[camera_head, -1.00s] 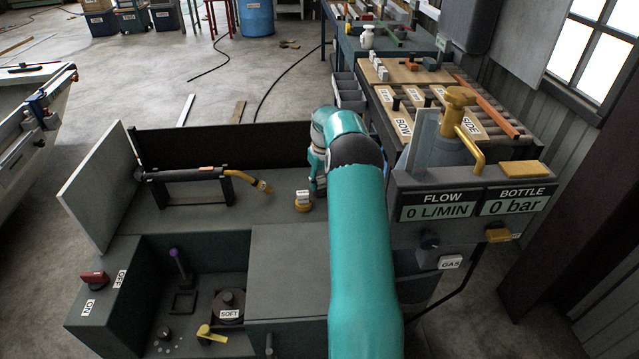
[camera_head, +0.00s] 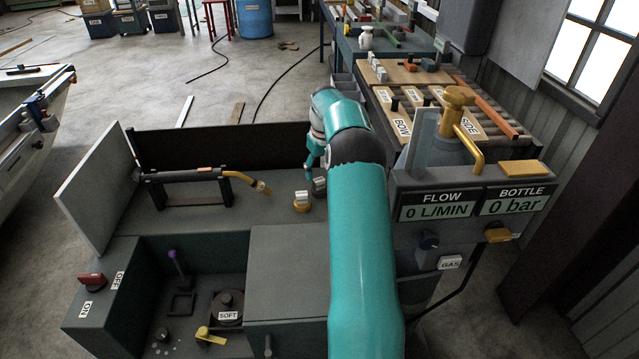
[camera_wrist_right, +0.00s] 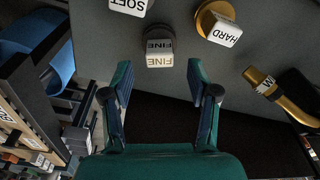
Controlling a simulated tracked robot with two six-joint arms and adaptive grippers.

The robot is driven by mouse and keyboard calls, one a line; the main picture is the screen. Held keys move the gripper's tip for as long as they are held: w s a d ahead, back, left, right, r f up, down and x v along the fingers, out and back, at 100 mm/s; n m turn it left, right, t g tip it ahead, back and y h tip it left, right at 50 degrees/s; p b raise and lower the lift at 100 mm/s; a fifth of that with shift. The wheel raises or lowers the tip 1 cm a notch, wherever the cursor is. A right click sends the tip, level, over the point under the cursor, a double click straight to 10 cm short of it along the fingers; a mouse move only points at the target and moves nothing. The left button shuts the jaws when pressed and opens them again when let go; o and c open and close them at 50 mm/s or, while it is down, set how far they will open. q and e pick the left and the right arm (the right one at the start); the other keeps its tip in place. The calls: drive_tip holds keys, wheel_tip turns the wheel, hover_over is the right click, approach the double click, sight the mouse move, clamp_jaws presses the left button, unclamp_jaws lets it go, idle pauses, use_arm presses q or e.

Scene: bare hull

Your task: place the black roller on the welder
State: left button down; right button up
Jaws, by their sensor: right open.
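The black roller (camera_wrist_right: 160,42) with a white tag reading FINE stands on the welder's flat grey top (camera_head: 270,208). In the wrist view it lies just beyond and between the fingertips of my right gripper (camera_wrist_right: 159,68). In the head view its dark shape (camera_head: 319,186) shows beside my arm, just below the right gripper (camera_head: 311,168). The right gripper is open, with nothing between its fingers. The welder's open front bay holds a dark round part (camera_head: 229,303) tagged SOFT. My left gripper is out of view.
A brass roller (camera_head: 302,202) tagged HARD stands close by the black one. Another tag reading SOFT (camera_wrist_right: 128,5) is at the wrist view's top edge. A torch (camera_head: 190,175) lies on a rack. A gas panel (camera_head: 470,210) is at right.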

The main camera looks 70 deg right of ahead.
sight(321, 192)
wheel_tip(321, 192, up, 7)
drive_tip(key=shift+s+a, duration=0.3)
drive_tip(key=shift+w, duration=0.1)
